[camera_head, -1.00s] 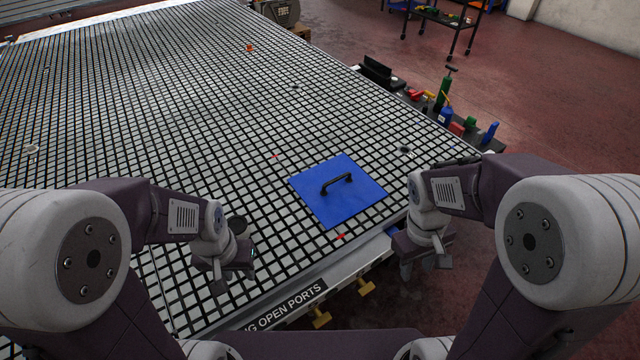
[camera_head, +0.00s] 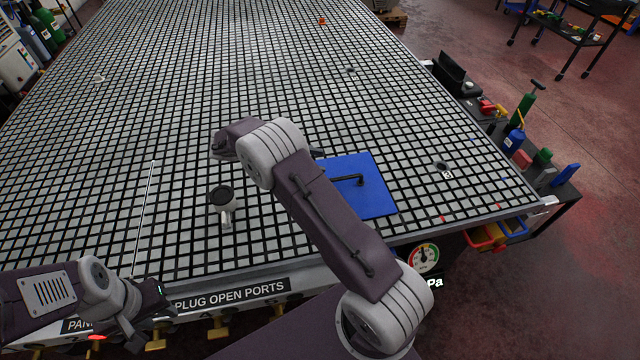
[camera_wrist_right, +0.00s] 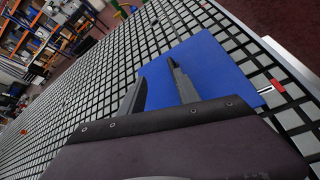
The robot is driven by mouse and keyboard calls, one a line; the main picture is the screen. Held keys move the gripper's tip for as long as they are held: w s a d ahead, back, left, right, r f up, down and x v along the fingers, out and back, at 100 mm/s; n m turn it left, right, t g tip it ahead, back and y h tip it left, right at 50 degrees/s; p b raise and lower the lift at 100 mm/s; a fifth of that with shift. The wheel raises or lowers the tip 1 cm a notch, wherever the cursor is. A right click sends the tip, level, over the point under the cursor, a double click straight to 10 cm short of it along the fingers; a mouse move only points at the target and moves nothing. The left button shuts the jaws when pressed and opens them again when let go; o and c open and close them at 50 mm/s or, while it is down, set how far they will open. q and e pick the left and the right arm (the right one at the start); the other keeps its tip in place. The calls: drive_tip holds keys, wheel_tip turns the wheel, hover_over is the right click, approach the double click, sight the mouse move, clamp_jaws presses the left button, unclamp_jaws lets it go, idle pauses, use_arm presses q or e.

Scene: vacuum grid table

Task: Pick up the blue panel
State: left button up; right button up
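The grid table (camera_head: 240,85) is mostly clear. A round black-topped object (camera_head: 222,197) stands left of the panel. A pressure gauge (camera_head: 425,257) is on the front edge.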

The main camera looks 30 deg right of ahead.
approach(340, 178)
drive_tip(key=shift+w+d+n, duration=0.25)
drive_tip(key=shift+d+n, duration=0.05)
drive_tip(key=shift+n, duration=0.1)
drive_tip(key=shift+a+f+b, duration=0.25)
drive_tip(key=shift+f+b, duration=0.1)
drive_tip(key=shift+r, duration=0.1)
drive_tip(key=shift+d, duration=0.2)
drive_tip(key=p+x, duration=0.1)
drive_tip(key=x, duration=0.2)
drive_tip(key=shift+s+r, duration=0.1)
drive_tip(key=shift+s, duration=0.05)
drive_tip(key=shift+d, duration=0.3)
drive_tip(key=x, duration=0.2)
drive_tip(key=p+x, duration=0.1)
drive_tip(key=x, duration=0.1)
drive_tip(key=shift+s+d, duration=0.2)
drive_tip(key=shift+s, duration=0.1)
drive_tip(key=shift+d+f, duration=0.35)
drive_tip(key=shift+a, duration=0.1)
clamp_jaws()
